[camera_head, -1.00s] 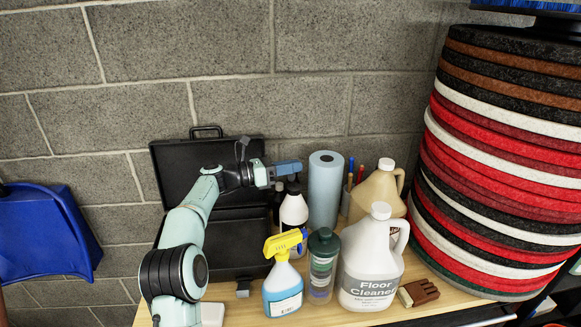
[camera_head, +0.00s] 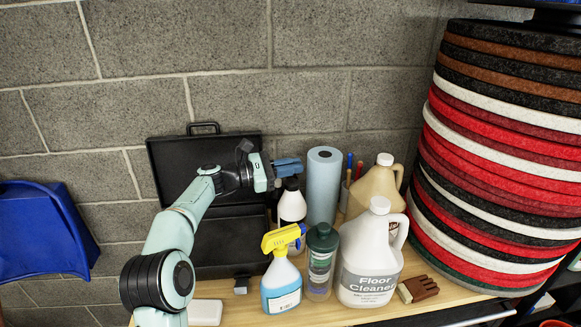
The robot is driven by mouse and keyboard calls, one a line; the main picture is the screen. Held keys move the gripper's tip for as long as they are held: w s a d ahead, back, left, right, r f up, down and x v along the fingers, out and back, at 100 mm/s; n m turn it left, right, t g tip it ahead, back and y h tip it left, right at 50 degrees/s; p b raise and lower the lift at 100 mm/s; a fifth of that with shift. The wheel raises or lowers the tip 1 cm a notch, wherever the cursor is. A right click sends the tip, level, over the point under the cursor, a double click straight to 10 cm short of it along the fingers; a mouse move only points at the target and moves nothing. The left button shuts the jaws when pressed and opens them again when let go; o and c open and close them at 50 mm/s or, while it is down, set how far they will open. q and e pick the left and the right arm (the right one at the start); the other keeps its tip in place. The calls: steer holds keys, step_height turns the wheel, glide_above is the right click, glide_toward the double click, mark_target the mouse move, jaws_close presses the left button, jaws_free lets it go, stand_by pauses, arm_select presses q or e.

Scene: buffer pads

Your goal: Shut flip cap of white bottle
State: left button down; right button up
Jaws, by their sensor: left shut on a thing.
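The white bottle (camera_head: 292,207) stands upright on the wooden table in the camera_head view, with a black cap (camera_head: 292,184) on top. My left gripper (camera_head: 290,166) reaches in from the left and is at the very top of this bottle, its fingers pointing right. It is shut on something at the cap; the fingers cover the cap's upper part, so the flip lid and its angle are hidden. My right gripper is not in view.
A blue paper roll (camera_head: 324,186) stands close to the right. A yellow-headed spray bottle (camera_head: 281,279), a green-capped bottle (camera_head: 320,262) and a floor cleaner jug (camera_head: 370,262) stand in front. An open black case (camera_head: 226,238) lies behind my arm.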

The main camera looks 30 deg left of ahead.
arm_select(q)
steer(key=shift+d+m, duration=0.1)
steer(key=shift+m, duration=0.3)
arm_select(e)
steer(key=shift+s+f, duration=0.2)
arm_select(q)
steer(key=c, duration=1.3)
jaws_free()
steer(key=b+v, duration=0.1)
steer(key=v, duration=1.2)
steer(key=shift+s+b, duration=0.2)
steer(key=shift+b, duration=0.1)
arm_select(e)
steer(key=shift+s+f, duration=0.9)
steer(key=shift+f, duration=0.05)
